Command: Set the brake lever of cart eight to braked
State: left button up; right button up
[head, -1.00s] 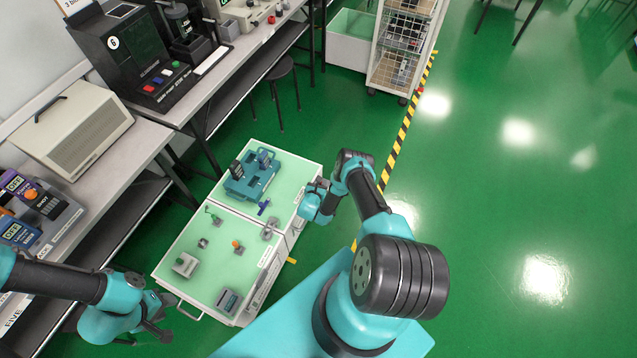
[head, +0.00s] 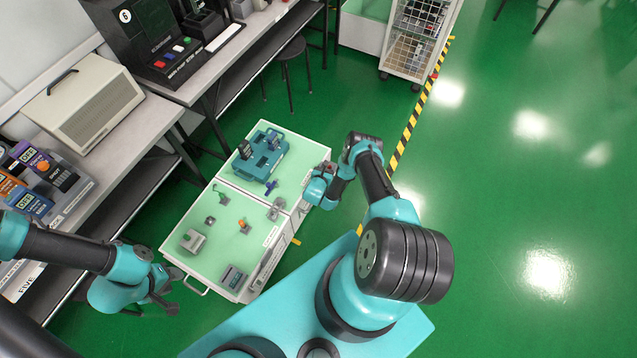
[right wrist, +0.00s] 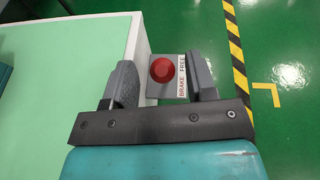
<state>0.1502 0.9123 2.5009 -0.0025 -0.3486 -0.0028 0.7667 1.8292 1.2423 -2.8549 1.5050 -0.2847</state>
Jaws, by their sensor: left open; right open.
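The cart (head: 215,262) has a pale green top and white sides and stands in the middle of the head view; I cannot read its number. In the right wrist view a red round knob (right wrist: 162,69) sits on a grey plate beside the cart's white side, with a "BRAKE FREE" label (right wrist: 183,76) to its right. I see the knob end-on, so the lever's tilt is unclear. My right gripper (head: 314,190) is open at the cart's right side, its fingers on either side of the knob in the wrist view. My left gripper (head: 174,291) is open and empty by the cart's front-left handle.
A teal fixture (head: 262,160) and several small devices stand on the cart top. A bench (head: 150,130) with testers runs along the left, with a black stool (head: 292,48) beside it. Green floor (head: 520,200) right of the striped tape is clear.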

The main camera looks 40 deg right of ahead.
jog(key=v, duration=1.6)
jog(key=shift+a+r, duration=0.2)
jog(key=shift+s+d, duration=0.1)
jog(key=s+d+r+m+g+y, duration=0.25)
jog(key=s+m+g, duration=0.2)
jog(key=g, duration=0.45)
jog(key=s+a+r+m+g+y, duration=0.4)
jog(key=s+r+m+g+y, duration=0.2)
jog(key=s+r+y, duration=0.1)
jog(key=a+r+m+t+y, duration=0.3)
jog(key=a+r+m+t, duration=0.1)
jog(key=r+m, duration=0.4)
jog(key=w+a+r+m+t+y, duration=0.1)
jog(key=a+r+m+t+y, duration=0.3)
jog(key=r, duration=0.7)
jog(key=a+m, duration=0.2)
jog(key=m, duration=0.2)
jog(key=shift+w+r, duration=0.25)
